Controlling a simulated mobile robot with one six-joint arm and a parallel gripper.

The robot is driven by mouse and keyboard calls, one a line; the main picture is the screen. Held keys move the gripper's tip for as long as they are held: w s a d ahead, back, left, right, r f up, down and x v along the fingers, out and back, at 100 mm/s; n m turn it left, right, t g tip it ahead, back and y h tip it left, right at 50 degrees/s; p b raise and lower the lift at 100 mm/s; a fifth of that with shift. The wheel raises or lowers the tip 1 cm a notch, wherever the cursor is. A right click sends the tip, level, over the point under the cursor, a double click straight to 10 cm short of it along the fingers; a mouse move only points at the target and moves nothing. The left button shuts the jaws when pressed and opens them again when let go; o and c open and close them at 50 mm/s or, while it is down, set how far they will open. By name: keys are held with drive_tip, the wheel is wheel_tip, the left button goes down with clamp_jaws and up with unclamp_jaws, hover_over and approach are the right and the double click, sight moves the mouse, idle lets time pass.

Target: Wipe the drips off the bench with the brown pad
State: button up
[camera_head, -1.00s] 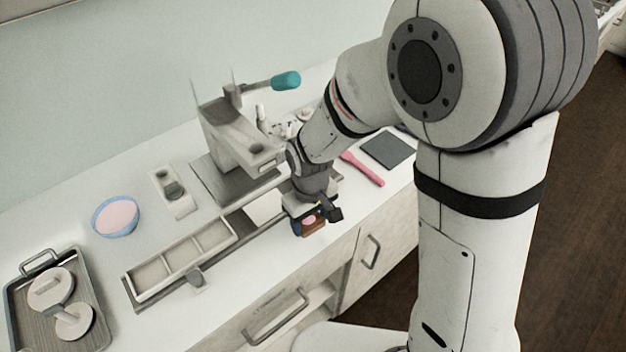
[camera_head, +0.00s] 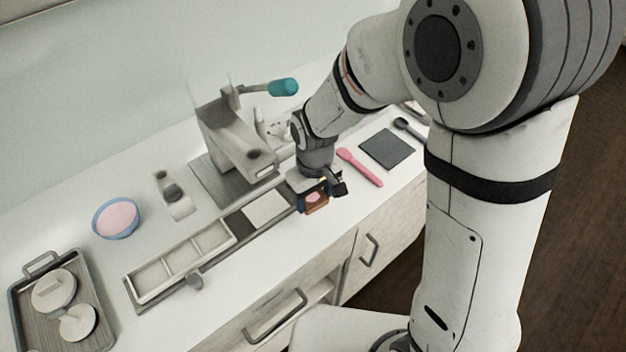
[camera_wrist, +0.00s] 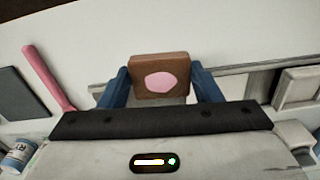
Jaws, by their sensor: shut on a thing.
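The brown pad (camera_wrist: 159,63) is a small brown block with a pink patch on its face. My gripper (camera_wrist: 162,88) is shut on it, with a blue finger at each side in the wrist view. In the head view the brown pad (camera_head: 316,205) and my gripper (camera_head: 314,196) are at the bench's front edge, right of the rail. I cannot tell whether the pad touches the bench. The white bench (camera_head: 240,270) runs from lower left to upper right. I cannot make out any drips on it; part of it is hidden behind my arm.
A pink spatula (camera_head: 360,167) and a dark mat (camera_head: 387,148) lie right of my gripper. A mill with a teal handle (camera_head: 283,87) stands behind it. Left are a sectioned tray (camera_head: 135,296), a blue bowl (camera_head: 97,228) and a grey tray (camera_head: 92,262). The bench's front strip is clear.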

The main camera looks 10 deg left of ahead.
drive_tip(key=shift+s+r+p, duration=0.1)
drive_tip(key=shift+r+p, duration=0.85)
drive_tip(key=shift+r, duration=0.8)
